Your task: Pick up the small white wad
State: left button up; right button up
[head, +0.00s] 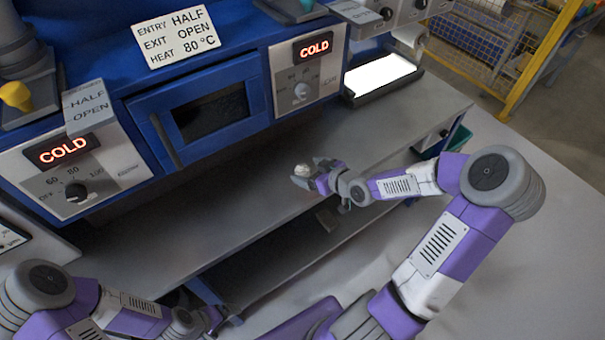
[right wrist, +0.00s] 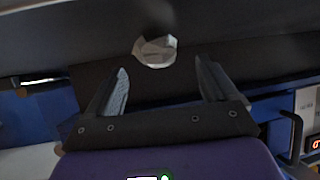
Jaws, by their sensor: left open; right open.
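The small white wad (head: 302,170) is a pale crumpled lump on the grey worktop in front of the machine. In the right wrist view the wad (right wrist: 156,50) lies just beyond the fingertips, roughly centred between them. My right gripper (head: 312,174) is open around the near side of the wad. Its two fingers show spread and empty in the right wrist view (right wrist: 162,78); I see no contact with the wad. My left gripper (head: 228,318) is low at the bottom of the head view, open, away from the wad and partly hidden by its own arm.
The blue machine with an oven-like door (head: 205,112) and two COLD displays stands behind the worktop (head: 390,125). A tray with a bright white surface (head: 380,77) is at the back right. A lower shelf (head: 285,265) runs beneath the worktop. The worktop left of the wad is clear.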

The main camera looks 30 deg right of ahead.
aim_at(308, 170)
jog(key=b+x, duration=0.2)
jog(key=x, duration=0.1)
jog(key=shift+w+d+f, duration=0.1)
jog(key=shift+w+f, duration=0.05)
jog(key=shift+f, duration=0.2)
jog(key=shift+w, duration=0.2)
jog(key=c, duration=1.1)
